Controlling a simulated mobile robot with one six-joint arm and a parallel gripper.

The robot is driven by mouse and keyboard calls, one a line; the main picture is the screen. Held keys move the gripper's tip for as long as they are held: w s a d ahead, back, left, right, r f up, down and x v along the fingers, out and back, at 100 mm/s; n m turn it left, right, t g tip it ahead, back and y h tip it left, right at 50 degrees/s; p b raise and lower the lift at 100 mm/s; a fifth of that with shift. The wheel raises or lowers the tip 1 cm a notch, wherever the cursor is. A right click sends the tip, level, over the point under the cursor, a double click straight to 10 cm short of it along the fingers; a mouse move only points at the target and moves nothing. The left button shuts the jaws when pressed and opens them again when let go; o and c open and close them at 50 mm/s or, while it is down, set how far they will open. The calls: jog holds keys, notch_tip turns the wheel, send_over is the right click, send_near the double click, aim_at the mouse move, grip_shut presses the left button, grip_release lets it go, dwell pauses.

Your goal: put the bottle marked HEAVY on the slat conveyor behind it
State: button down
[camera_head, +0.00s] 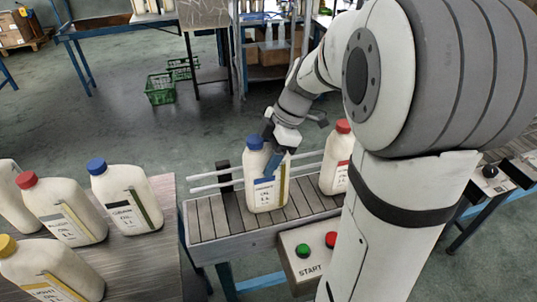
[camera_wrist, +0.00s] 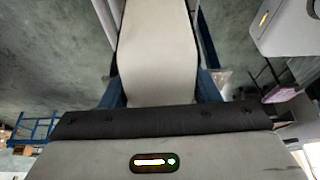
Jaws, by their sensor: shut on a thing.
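A cream bottle with a blue cap (camera_head: 266,188) stands upright on the slat conveyor (camera_head: 209,216), at its left part. Its label is too small to read for sure. My gripper (camera_head: 270,160) is shut on this bottle, with a blue finger against its side. In the wrist view the pale bottle body (camera_wrist: 157,50) fills the space between my two blue fingers. I cannot tell for sure which bottle is marked HEAVY.
A red-capped bottle (camera_head: 336,160) stands farther right on the conveyor, partly behind my arm. Several bottles, including a yellow-capped one (camera_head: 48,270) and a blue-capped one (camera_head: 125,198), stand on the left table (camera_head: 150,262). A rail (camera_head: 205,180) runs behind the conveyor. A START button box (camera_head: 309,255) is in front.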

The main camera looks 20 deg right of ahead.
jog(key=shift+f, duration=0.1)
jog(key=shift+c, duration=2.4)
grip_release()
jog(key=b+v, duration=0.1)
jog(key=v, duration=1.1)
jog(key=shift+s+a, duration=0.1)
jog(key=shift+s, duration=0.05)
jog(key=s+a+f+m+t+h, duration=0.3)
jog(key=s+f+m, duration=0.7)
jog(key=s+m, duration=0.4)
jog(key=shift+a+m+h, duration=0.55)
jog(key=shift+m+h, duration=0.35)
jog(key=shift+m, duration=1.2)
